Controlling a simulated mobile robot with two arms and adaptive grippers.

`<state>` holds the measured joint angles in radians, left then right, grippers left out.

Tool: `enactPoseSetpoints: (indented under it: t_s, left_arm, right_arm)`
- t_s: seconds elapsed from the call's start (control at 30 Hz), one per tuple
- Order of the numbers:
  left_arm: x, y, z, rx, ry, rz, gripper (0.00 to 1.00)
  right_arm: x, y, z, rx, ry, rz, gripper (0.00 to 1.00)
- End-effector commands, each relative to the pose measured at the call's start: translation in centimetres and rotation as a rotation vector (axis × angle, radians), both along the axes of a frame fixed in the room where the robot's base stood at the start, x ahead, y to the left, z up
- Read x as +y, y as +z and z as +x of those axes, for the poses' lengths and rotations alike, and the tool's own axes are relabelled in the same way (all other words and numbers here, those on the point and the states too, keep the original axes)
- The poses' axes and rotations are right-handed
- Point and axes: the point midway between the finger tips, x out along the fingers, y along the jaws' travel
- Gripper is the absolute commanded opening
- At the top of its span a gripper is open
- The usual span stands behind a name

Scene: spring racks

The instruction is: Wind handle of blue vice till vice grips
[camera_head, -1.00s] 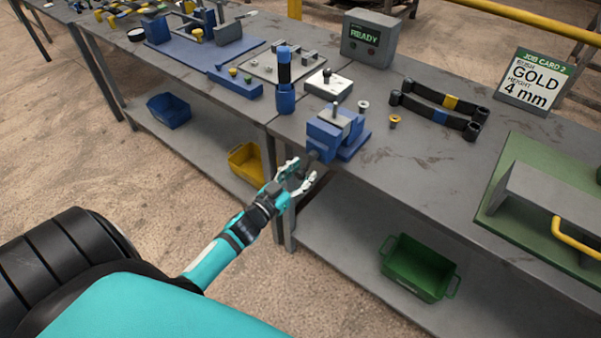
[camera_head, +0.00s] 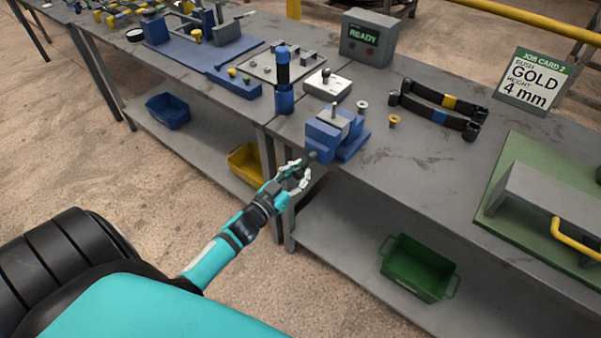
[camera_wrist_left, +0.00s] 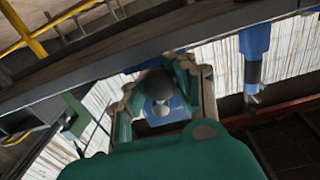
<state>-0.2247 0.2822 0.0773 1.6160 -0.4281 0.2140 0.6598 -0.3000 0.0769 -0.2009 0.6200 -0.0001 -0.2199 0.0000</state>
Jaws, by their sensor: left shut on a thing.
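The blue vice (camera_head: 325,138) stands on the front edge of the grey bench, with a small upright metal piece (camera_head: 335,110) at its jaws. Its handle side faces the front, toward my arm. My left gripper (camera_head: 298,172) is at the vice's front, just off the bench edge, shut on the handle, which the fingers mostly hide. In the left wrist view the two fingers (camera_wrist_left: 160,100) stand either side of a dark rounded handle part (camera_wrist_left: 155,84), with the blue vice (camera_wrist_left: 165,104) behind it. My right gripper is out of view.
A green bin (camera_head: 418,268) sits on the shelf below.

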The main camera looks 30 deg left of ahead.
Motion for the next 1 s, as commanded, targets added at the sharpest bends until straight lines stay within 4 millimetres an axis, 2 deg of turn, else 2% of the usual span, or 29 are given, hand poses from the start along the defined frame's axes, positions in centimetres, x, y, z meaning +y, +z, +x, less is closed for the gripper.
enactPoseSetpoints:
  t_s: [0.7,1.0]
  left_arm:
    - [2.5,1.4,0.0,-0.036,-0.002,0.564,0.0]
    - [2.9,2.1,0.0,-0.05,-0.002,0.732,0.0]
  right_arm:
    - [-0.4,1.3,0.0,0.0,0.0,-0.005,0.5]
    - [-0.4,1.6,0.0,0.0,0.0,-0.005,0.5]
